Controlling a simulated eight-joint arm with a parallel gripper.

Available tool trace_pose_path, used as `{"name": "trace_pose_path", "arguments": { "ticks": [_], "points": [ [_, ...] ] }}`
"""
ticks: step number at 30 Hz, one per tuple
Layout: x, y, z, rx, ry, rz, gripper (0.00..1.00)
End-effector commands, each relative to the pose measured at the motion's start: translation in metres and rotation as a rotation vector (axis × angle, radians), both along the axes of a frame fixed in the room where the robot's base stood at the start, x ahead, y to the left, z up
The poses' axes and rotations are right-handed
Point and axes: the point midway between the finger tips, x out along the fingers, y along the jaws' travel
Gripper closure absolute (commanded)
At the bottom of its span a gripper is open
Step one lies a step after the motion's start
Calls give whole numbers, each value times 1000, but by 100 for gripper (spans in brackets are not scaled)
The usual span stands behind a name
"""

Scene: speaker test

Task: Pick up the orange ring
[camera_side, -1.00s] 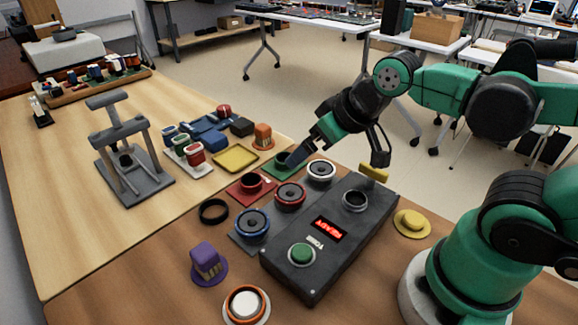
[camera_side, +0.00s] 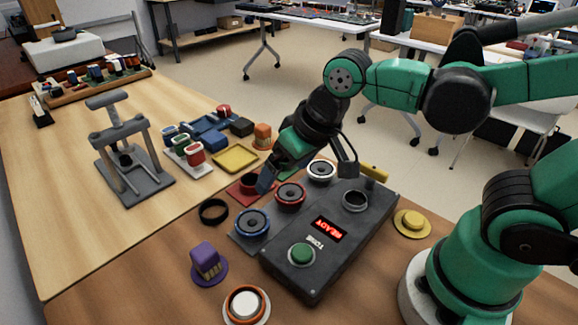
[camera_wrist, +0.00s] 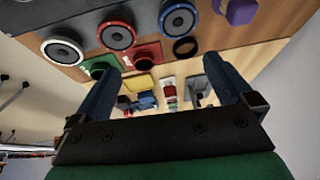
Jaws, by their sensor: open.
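The orange ring (camera_side: 233,313) lies at the front edge of the side view. It sits around a white round piece (camera_side: 248,302) on a pale disc. I cannot make it out in the wrist view. My gripper (camera_side: 307,173) is open, with nothing between its fingers. In the wrist view both blue-grey fingers of my gripper (camera_wrist: 160,70) are spread wide.
The black test box (camera_side: 330,262) reads READY. Blue (camera_side: 252,223), red (camera_side: 290,195) and white-rimmed (camera_side: 321,170) speakers stand beside it. A black ring (camera_side: 213,211) and purple block (camera_side: 206,261) lie left. A grey press (camera_side: 134,185) stands farther back.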

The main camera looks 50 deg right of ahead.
Motion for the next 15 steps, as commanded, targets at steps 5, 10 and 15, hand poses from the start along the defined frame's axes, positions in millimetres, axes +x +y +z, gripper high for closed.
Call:
{"name": "trace_pose_path", "arguments": {
  "ticks": [5, 10, 15],
  "points": [
    [-10, 70, -24, 6, 216, 27, 0],
    [-31, 116, -48, -47, 358, 17, 0],
    [-45, 135, -61, -89, 419, 3, 0]
  ]
}}
